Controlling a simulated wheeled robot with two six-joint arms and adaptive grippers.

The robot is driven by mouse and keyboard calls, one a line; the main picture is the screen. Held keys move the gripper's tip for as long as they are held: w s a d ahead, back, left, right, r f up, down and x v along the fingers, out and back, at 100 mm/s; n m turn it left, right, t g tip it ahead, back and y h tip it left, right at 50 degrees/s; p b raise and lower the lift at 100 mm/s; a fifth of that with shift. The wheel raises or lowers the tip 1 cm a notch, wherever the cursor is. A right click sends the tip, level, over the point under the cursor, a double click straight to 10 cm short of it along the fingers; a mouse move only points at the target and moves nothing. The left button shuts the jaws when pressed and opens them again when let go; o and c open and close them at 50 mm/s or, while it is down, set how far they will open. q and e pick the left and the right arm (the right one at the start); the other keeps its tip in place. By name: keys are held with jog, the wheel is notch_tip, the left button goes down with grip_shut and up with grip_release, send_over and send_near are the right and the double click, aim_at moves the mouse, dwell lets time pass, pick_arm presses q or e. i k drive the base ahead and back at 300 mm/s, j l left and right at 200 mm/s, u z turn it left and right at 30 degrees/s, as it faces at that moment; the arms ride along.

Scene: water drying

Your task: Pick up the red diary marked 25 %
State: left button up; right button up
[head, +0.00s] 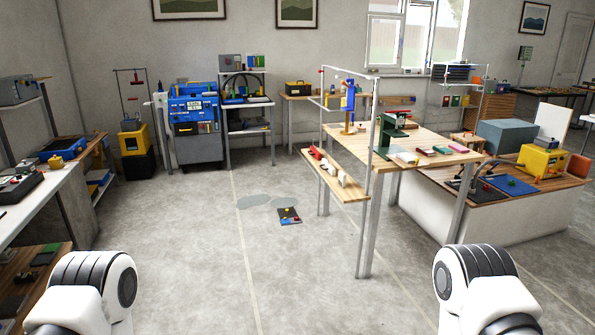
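Several small flat book-like items lie in a row on the wooden table right of centre. Among them are a dark red one (427,152), a green one (443,150) and a pink-red one (458,148). They are too small for me to read any 25 % marking, so I cannot tell which is the red diary. Neither of my grippers is in view. Only white links of my arms show at the bottom left and bottom right, well short of the table.
The wooden table (400,137) has a metal frame and a lower side shelf (335,183). A dark mat (289,216) with small objects lies on the floor beside flat grey patches (253,202). A white bench (50,190) stands left. The middle floor is mostly clear.

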aim_at(423, 150)
jog(key=i+j, duration=0.1)
jog(key=i, duration=0.4)
jog(key=i+z, duration=0.1)
jog(key=i, duration=0.4)
jog(key=i+j, duration=0.2)
jog(key=i, duration=0.25)
jog(key=i+l+z, duration=0.3)
jog(key=i, duration=0.15)
jog(key=i+l+z, duration=0.15)
jog(key=i+z, duration=0.4)
jog(key=i, duration=0.3)
jog(key=i+l+u, duration=0.1)
jog(key=l, duration=0.25)
jog(key=i+l, duration=0.3)
jog(key=i+l+u, duration=0.15)
jog(key=l, duration=0.25)
jog(key=i+l, duration=0.15)
jog(key=l, duration=0.25)
jog(key=i+l+u, duration=0.15)
jog(key=l, duration=0.2)
